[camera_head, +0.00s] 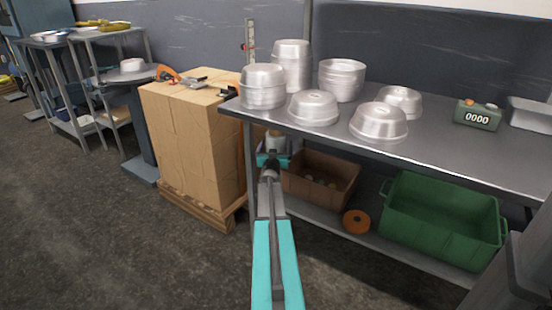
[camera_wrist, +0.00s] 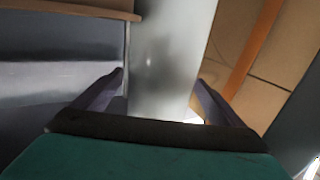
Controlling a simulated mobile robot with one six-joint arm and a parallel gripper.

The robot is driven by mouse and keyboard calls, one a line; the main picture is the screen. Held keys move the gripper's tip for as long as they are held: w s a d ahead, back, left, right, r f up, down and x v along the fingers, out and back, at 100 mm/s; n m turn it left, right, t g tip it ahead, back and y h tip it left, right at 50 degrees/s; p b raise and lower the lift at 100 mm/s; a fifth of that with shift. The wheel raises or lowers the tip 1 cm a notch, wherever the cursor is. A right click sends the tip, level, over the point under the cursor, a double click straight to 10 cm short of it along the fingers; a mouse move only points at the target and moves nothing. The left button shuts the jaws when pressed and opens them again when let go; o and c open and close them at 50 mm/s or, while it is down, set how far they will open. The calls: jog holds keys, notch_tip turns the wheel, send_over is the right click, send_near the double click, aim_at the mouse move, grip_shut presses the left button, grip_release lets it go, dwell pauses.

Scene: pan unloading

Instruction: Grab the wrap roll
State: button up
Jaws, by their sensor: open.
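The wrap roll is a pale, translucent upright cylinder (camera_wrist: 172,50). In the wrist view it fills the middle, between the two spread fingers of my gripper (camera_wrist: 160,88). Its lower end runs down behind the dark edge of the gripper body. The fingers look apart from its sides, though the left fingertip is close to it. In the head view only a small whitish part of the roll (camera_head: 275,142) shows, beside the table's left end. My gripper (camera_head: 272,157) is in front of it and hides the rest.
The steel table (camera_head: 455,150) bears stacked metal pans and a green counter (camera_head: 478,115). Its lower shelf holds a brown carton (camera_head: 320,190), an orange ring (camera_head: 356,221) and a green crate (camera_head: 440,225). Wrapped boxes (camera_head: 195,140) on a pallet stand left of the roll. The left foreground floor is clear.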

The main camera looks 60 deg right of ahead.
jog(key=shift+r, duration=0.1)
jog(key=c, duration=2.1)
jog(key=shift+r, duration=0.15)
jog(key=shift+c, duration=0.2)
